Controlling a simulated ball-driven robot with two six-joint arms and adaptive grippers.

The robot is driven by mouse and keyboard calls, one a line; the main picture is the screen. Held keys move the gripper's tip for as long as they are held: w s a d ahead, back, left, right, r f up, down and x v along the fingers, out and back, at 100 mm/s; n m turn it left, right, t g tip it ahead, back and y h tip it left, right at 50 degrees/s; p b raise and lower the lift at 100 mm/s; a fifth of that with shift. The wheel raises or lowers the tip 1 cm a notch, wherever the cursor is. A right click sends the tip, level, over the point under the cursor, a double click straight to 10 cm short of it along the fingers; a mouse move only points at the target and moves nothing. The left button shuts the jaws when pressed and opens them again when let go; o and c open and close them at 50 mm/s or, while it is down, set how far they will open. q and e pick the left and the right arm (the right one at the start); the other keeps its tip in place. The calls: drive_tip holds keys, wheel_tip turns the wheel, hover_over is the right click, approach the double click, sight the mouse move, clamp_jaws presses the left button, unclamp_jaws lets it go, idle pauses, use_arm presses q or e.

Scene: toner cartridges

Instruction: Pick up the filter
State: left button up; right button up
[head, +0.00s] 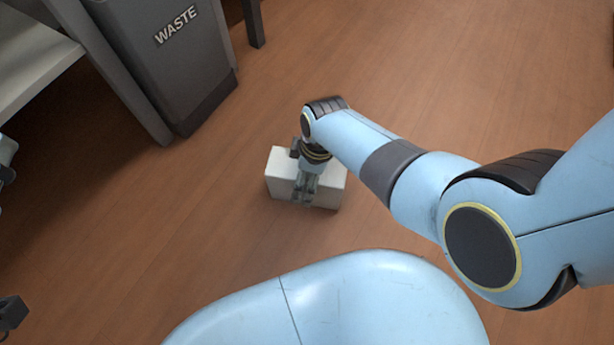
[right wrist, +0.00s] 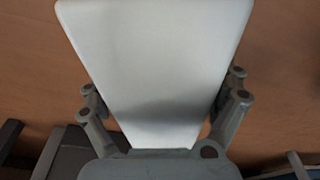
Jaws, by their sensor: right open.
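A white, box-shaped thing (head: 331,187), which I take to be the filter, sits on the wooden floor. In the right wrist view its pale face (right wrist: 155,60) fills the middle of the picture. My right gripper (head: 305,190) is low at the box, in front of its middle in the head view. In the right wrist view the finger links of the right gripper (right wrist: 163,95) show on both sides of the box. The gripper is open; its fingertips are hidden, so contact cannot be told.
A grey bin marked WASTE (head: 176,60) stands at the upper left, beside a pale table or shelf (head: 30,55). A dark leg (head: 253,22) stands at the top. The floor (head: 450,80) is clear beyond and to the right of the box.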

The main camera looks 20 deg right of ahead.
drive_tip(key=c, duration=1.4)
drive_tip(key=shift+c, duration=0.2)
